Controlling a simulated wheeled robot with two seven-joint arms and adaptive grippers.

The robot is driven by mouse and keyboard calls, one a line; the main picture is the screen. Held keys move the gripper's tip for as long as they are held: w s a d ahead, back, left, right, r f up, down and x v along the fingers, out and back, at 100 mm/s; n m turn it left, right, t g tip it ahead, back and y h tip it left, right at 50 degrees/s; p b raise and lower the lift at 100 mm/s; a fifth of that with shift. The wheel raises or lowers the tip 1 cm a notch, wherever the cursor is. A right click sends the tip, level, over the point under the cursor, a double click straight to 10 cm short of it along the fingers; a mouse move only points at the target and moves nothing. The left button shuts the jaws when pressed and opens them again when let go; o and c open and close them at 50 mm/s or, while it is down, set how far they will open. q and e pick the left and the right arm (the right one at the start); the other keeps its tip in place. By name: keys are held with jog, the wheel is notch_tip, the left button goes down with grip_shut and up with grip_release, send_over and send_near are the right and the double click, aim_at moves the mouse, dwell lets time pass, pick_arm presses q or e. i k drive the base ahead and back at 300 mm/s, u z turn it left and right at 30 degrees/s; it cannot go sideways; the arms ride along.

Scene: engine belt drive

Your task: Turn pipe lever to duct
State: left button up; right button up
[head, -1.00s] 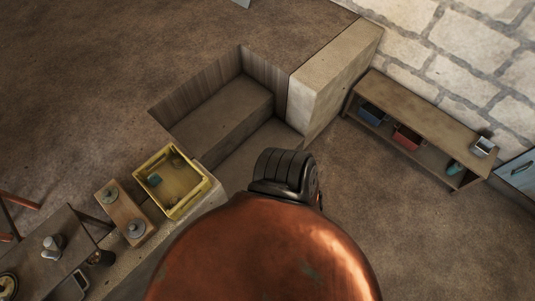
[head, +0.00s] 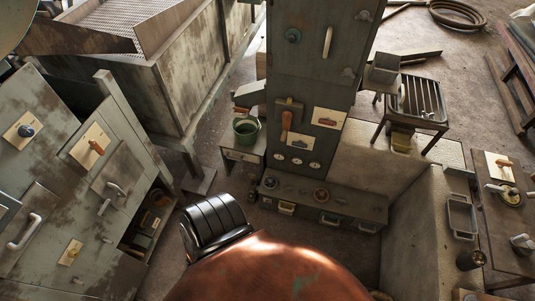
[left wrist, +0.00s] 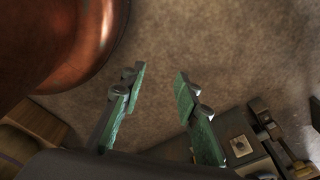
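I cannot tell for sure which handle is the pipe lever. In the head view, a tall grey-green cabinet (head: 312,75) carries an orange-handled lever (head: 287,120) on a dark box, hanging downward. Beside it is a pale plate with a small red handle (head: 327,122). A worn grey panel at the left has another orange-handled lever (head: 97,147) on a pale plate. No duct can be clearly made out. My left gripper (left wrist: 158,78) shows in the left wrist view, its green fingers apart and empty above brown floor. My right gripper is in neither view.
A green bucket (head: 246,131) stands on a small stand left of the cabinet. A low shelf (head: 340,205) runs along the cabinet's foot. A metal sink-like stand (head: 418,100) and a workbench (head: 510,220) are at the right. A large worn metal bin (head: 180,75) is behind.

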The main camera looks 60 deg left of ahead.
aim_at(299, 145)
jog(key=u, duration=0.05)
jog(key=k, duration=0.45)
jog(key=u, duration=1.35)
jog(key=i, duration=0.7)
jog(key=u, duration=0.2)
jog(key=k, duration=0.1)
jog(key=u, duration=0.95)
